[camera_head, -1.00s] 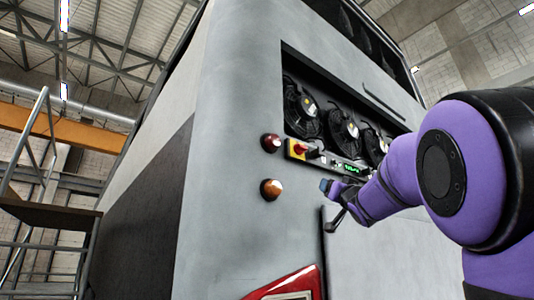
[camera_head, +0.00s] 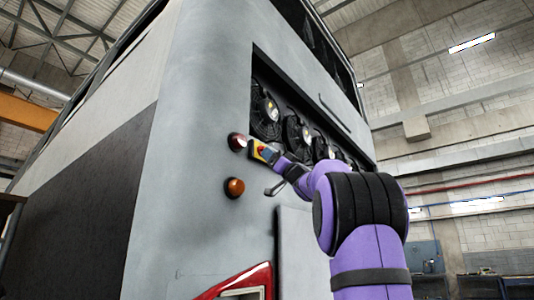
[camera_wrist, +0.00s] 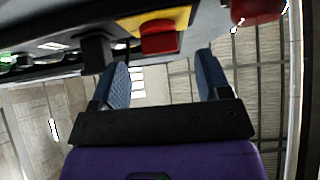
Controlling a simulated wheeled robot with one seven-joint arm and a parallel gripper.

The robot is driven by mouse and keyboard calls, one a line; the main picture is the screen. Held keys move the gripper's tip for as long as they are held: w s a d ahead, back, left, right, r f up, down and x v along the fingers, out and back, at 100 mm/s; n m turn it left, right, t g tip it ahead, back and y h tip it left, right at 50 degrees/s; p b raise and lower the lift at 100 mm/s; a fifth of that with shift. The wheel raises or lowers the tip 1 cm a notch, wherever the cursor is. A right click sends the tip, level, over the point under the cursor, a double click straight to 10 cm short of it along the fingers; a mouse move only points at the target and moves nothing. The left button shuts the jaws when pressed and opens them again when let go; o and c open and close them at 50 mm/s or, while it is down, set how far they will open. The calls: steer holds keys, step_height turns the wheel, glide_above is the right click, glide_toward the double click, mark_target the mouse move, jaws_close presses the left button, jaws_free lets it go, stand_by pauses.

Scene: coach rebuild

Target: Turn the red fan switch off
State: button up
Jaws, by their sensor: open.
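The red fan switch (camera_wrist: 158,38) sits on a yellow plate (camera_wrist: 157,18) at the top of the wrist view. In the head view the yellow plate (camera_head: 256,150) shows at the left end of the panel below the fans, and my gripper largely hides the switch there. My gripper (camera_wrist: 161,66) is open, with its blue fingers spread to either side of the switch in the picture. The switch shows just beyond the fingertips; I cannot tell whether they touch it. In the head view my gripper (camera_head: 270,154) is right at the plate.
A red round lamp (camera_head: 237,141) is just left of the plate, and an amber lamp (camera_head: 235,187) is below it. Several fans (camera_head: 265,112) sit in the recess above. A red tail light (camera_head: 246,284) is lower down.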

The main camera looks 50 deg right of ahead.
steer(key=shift+w+r+h, duration=0.3)
steer(key=shift+w+r, duration=1.05)
steer(key=shift+r, duration=0.05)
steer(key=c, duration=0.9)
steer(key=shift+n+y, duration=0.5)
steer(key=shift+y, duration=0.2)
steer(key=shift+d+n+g+y, duration=0.1)
steer(key=shift+n+g+y, duration=0.65)
steer(key=shift+n+y, duration=1.05)
steer(key=shift+d+n+g+y, duration=0.1)
steer(key=shift+n+g+y, duration=0.7)
steer(key=shift+n+y, duration=0.95)
steer(key=shift+d+n+g+y, duration=0.1)
steer(key=shift+n+g+y, duration=0.9)
steer(key=shift+n, duration=1.25)
steer(key=shift+n+y, duration=0.3)
steer(key=shift+y, duration=0.15)
